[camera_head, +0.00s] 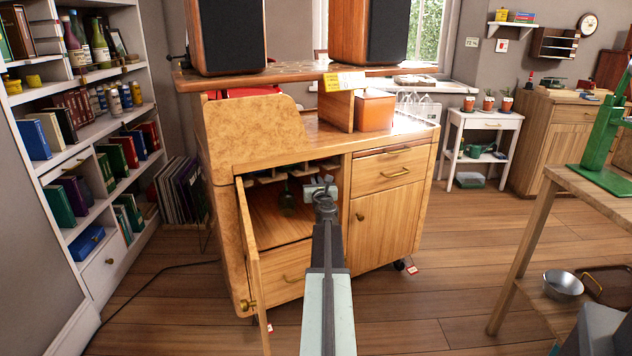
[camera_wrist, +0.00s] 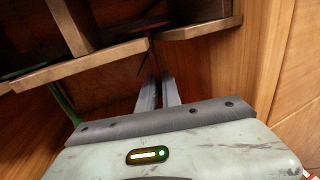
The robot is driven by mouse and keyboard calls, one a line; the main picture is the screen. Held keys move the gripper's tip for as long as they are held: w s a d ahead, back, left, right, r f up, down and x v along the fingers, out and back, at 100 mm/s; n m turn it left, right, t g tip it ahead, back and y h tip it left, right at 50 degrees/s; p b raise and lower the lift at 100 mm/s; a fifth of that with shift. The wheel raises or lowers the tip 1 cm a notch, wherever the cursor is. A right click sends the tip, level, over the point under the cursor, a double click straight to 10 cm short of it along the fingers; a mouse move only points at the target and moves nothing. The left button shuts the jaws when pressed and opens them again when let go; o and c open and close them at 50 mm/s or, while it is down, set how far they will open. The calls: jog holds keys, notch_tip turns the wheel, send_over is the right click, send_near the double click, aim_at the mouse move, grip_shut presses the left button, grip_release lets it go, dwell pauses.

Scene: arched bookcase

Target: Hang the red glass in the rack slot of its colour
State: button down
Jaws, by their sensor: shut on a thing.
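My gripper (camera_head: 320,188) is inside the upper right part of the open cabinet compartment. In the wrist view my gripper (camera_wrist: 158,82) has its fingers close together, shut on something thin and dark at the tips. A green glass (camera_head: 288,203) hangs left of my gripper; a green strip shows at left in the wrist view.
The cabinet door (camera_head: 250,262) stands open at left of my arm. A wooden side wall (camera_wrist: 225,70) is close to the right of my fingers. The compartment floor (camera_head: 275,222) looks clear. Speakers stand on the cabinet's upper shelf.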

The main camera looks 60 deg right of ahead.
jog(key=c, duration=1.5)
grip_release()
jog(key=shift+o, duration=0.2)
jog(key=v, duration=0.8)
